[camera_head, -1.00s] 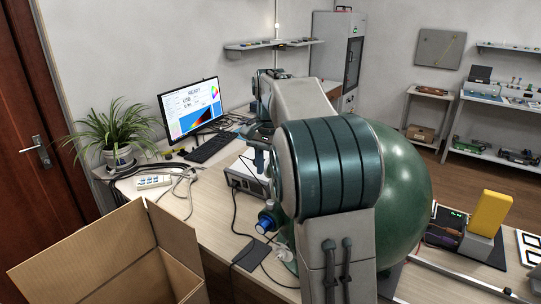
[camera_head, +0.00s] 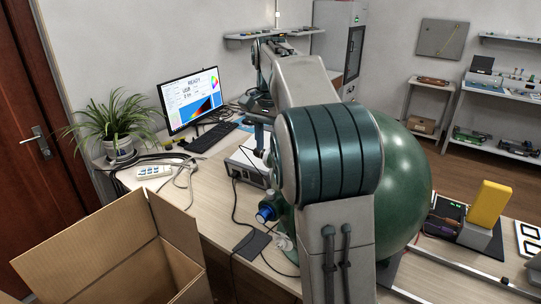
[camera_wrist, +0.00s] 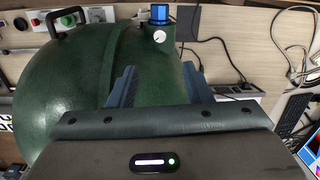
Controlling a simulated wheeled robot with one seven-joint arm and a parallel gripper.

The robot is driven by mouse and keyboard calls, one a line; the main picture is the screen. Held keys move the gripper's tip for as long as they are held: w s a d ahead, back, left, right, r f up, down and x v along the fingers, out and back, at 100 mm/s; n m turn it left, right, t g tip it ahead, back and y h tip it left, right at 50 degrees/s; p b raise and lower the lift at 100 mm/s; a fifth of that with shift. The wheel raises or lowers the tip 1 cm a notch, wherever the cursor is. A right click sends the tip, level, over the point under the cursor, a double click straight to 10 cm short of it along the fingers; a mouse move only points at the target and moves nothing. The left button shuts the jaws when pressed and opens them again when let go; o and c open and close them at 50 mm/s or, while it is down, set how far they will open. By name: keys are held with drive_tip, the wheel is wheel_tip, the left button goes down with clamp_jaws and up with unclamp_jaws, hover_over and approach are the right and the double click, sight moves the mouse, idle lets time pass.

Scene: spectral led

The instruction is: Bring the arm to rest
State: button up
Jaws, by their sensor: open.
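My arm (camera_head: 330,160) stands across the middle of the head view, in front of a large green sphere (camera_head: 405,175) on the desk. Its far end reaches back over the desk, near the monitor, and is partly hidden behind my own links. In the wrist view my gripper (camera_wrist: 158,78) is open, its two dark fingers apart with nothing held between them. The green sphere (camera_wrist: 75,85) fills the left and middle of that view, beneath the fingers. I cannot tell how much clearance there is.
A blue-capped part (camera_head: 266,211) projects from the sphere's side. A grey instrument box (camera_head: 248,165) with cables, a monitor (camera_head: 191,98) and a plant (camera_head: 115,120) share the desk. An open cardboard box (camera_head: 95,245) stands front left. A yellow block (camera_head: 488,204) is at right.

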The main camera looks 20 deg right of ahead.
drive_tip(key=s+a+f+n+t, duration=0.1)
drive_tip(key=s+a+f+n, duration=0.1)
drive_tip(key=s, duration=0.6)
drive_tip(key=s+a+f+n+t, duration=0.1)
drive_tip(key=s+f+n, duration=0.3)
drive_tip(key=s, duration=0.5)
drive_tip(key=s+a+f+n+t, duration=0.1)
drive_tip(key=s+a+f+n, duration=0.2)
drive_tip(key=s+f, duration=0.3)
drive_tip(key=s+a, duration=0.1)
drive_tip(key=s, duration=0.2)
drive_tip(key=shift+f+n, duration=0.25)
drive_tip(key=shift+n, duration=0.05)
drive_tip(key=shift+w, duration=0.1)
